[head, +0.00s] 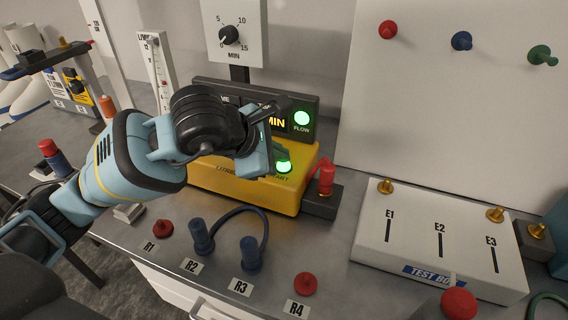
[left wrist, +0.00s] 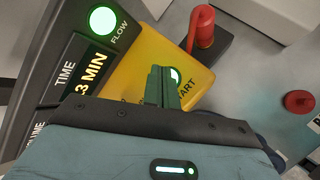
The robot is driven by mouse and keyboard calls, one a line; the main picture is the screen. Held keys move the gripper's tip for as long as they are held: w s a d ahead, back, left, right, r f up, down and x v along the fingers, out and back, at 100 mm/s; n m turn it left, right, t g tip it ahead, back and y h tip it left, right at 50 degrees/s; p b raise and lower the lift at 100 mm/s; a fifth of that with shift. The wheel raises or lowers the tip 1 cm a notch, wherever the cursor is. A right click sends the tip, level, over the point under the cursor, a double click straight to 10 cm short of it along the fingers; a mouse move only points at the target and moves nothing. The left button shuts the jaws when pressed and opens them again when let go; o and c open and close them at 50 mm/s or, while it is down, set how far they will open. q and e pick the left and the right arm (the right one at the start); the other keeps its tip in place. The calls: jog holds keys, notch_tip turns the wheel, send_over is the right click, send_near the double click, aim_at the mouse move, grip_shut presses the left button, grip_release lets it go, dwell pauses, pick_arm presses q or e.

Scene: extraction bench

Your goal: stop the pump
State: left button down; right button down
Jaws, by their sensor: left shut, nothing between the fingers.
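The yellow pump (head: 245,187) stands at the middle of the bench, with a dark display panel (head: 305,98) along its back. Its green FLOW light (head: 302,118) is lit, and so is the green START button (head: 284,166); they also show in the left wrist view as the FLOW light (left wrist: 102,20) and the partly covered START button (left wrist: 175,76). My left gripper (left wrist: 163,88) is shut and empty, over the pump's yellow top beside the START button. In the head view my left gripper (head: 262,152) hides part of the panel and top. No stop button is visible. My right gripper is not in view.
A red fitting (head: 326,178) stands on a dark block right of the pump. In front are red caps, blue plugs joined by a cable (head: 265,215), and labels R1 to R4. A white test box (head: 440,240) is at right; a dial timer (head: 231,36) stands behind.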

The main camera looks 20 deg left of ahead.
aim_at(279, 166)
pick_arm(q)
jog(key=shift+f, duration=0.4)
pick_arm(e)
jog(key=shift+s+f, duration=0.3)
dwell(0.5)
pick_arm(q)
jog(key=shift+r, duration=0.15)
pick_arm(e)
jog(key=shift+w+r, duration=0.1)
pick_arm(q)
jog(key=shift+r, duration=0.7)
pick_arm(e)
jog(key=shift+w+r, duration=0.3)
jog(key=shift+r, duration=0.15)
